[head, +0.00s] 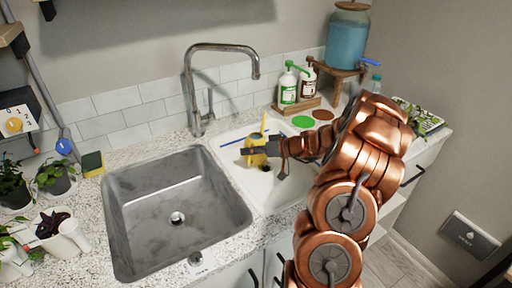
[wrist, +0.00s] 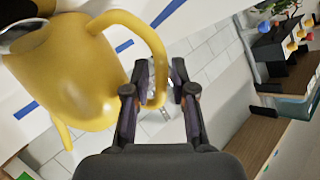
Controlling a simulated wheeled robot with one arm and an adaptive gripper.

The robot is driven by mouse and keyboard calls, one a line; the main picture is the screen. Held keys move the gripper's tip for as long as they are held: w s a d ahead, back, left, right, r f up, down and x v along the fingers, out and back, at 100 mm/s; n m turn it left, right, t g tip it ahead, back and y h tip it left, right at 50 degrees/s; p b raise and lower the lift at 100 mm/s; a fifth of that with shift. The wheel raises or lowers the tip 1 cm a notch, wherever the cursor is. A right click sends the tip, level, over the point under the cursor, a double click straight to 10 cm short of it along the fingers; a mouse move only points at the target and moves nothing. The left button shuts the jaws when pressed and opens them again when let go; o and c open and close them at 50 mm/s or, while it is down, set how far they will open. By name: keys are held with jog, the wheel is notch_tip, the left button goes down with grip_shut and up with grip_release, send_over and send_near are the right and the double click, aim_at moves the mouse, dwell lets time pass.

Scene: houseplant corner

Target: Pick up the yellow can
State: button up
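The yellow can (head: 258,160) is a small watering can on the white surface right of the sink basin. In the head view my gripper (head: 258,150) partly covers it. In the wrist view the yellow can (wrist: 75,75) fills the upper left, its curved handle reaching right and down. My gripper (wrist: 160,82) is open, and the lower part of the handle shows between its two fingers, closer to the left finger. I cannot tell whether that finger touches the handle.
The grey sink basin (head: 175,215) with its tall faucet (head: 198,90) lies to the left. Soap bottles (head: 289,85), a green disc (head: 303,121) and a brown disc (head: 322,114) are behind to the right. Potted plants (head: 55,178) line the left end.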

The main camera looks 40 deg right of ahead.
grip_shut()
jog(key=shift+r, duration=0.1)
dwell(0.6)
